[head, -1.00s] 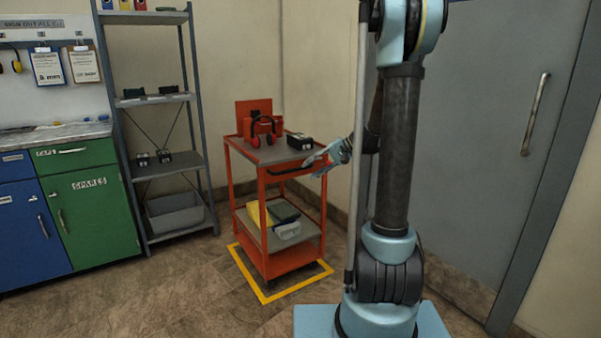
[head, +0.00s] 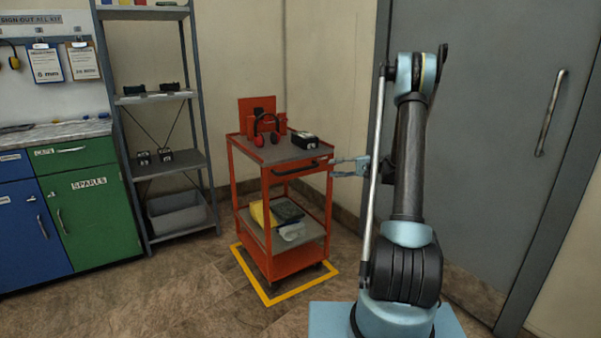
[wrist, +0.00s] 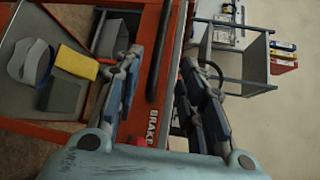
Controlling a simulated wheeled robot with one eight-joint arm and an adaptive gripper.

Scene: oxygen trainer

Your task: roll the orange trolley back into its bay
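The orange trolley (head: 297,259) stands upright against the corner, its base inside the yellow floor outline (head: 283,298) of the bay. Its black handle (head: 297,169) faces right. My gripper (head: 336,168) is just right of the handle at about its height, apart from it. In the wrist view, my gripper (wrist: 162,62) has its fingers spread, and the handle (wrist: 157,70) shows beyond the gap between them. Nothing is held. The trolley edge there carries a BRAKE label (wrist: 153,127). The far wheels are hidden.
Ear defenders (head: 267,130) and a black box (head: 305,140) sit on the trolley top; a yellow item (head: 260,212) lies below. A grey shelf rack (head: 168,163) stands left, a grey door (head: 480,140) right. Floor in front is clear.

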